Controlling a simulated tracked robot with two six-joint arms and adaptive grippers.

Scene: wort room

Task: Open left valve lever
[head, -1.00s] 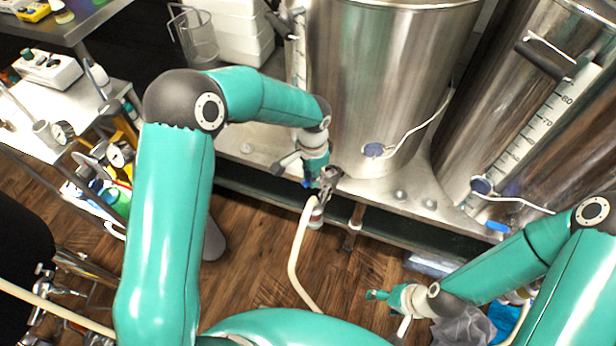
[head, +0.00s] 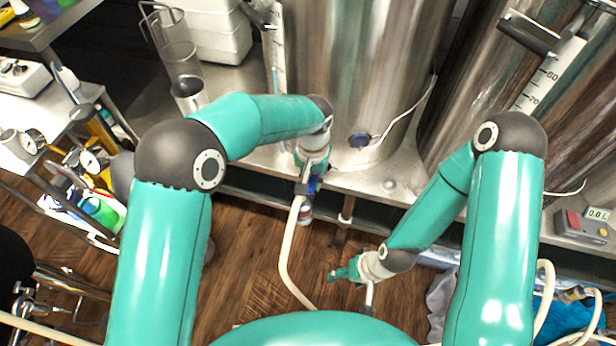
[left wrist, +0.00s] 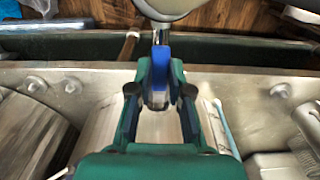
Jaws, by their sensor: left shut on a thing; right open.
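The left valve lever has a blue handle that shows in the left wrist view (left wrist: 158,75), between my two fingertips. My left gripper (left wrist: 160,92) is shut on this blue lever. In the head view my left gripper (head: 311,180) is at the front edge of the steel bench, below the left kettle (head: 345,70). The valve body is mostly hidden behind my gripper; a pale hose (head: 285,255) hangs down from it. My right gripper (head: 343,272) is open and empty, low over the wooden floor, to the right of the hose.
A second kettle (head: 460,90) stands to the right. A grey and red meter box (head: 585,228) sits on the bench at far right. A shelf with gauges and bottles (head: 100,212) is at the left. Bench bolts stand up nearby.

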